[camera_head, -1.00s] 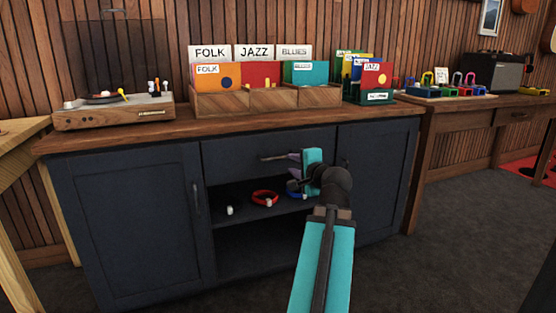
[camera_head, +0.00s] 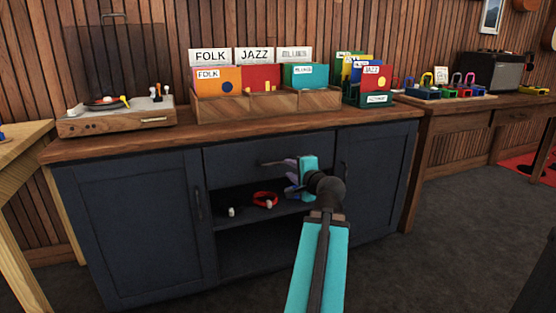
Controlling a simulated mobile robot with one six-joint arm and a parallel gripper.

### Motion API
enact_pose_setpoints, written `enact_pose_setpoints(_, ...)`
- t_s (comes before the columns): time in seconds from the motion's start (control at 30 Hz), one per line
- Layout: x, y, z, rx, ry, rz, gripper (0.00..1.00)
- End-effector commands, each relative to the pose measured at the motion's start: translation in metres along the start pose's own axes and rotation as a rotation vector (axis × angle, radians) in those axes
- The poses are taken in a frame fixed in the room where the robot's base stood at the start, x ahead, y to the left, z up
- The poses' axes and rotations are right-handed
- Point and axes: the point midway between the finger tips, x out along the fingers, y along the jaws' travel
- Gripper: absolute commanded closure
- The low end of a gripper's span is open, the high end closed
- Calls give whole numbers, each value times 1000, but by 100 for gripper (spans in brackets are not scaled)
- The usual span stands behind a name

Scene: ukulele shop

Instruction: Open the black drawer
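The black drawer (camera_head: 232,164) is the dark front at the top middle of the cabinet, under the wooden top. It looks shut or nearly so. Its horizontal bar handle (camera_head: 270,163) shows at its left part, and its right end passes behind my gripper. My gripper (camera_head: 291,178) is in front of the drawer's lower middle, at the handle's right end. Its two fingers stand apart, one above the other, with nothing seen between them. I cannot tell whether the upper finger touches the handle. My arm hides the drawer's lower right part.
Below the drawer is an open shelf with a red ring-shaped item (camera_head: 264,199) and others. Cabinet doors flank it, the left one (camera_head: 135,225) and the right one (camera_head: 375,180). A turntable (camera_head: 118,119) and a wooden record crate (camera_head: 267,104) stand on top. Floor in front is clear.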

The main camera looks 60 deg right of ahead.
Motion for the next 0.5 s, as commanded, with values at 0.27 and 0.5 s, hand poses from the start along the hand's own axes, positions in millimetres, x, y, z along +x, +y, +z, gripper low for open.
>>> enact_pose_setpoints(0.27, 4, -2, 1, 2, 1, 3, 72)
enact_pose_setpoints(0.5, 8, -1, 1, 3, 3, 4, 72)
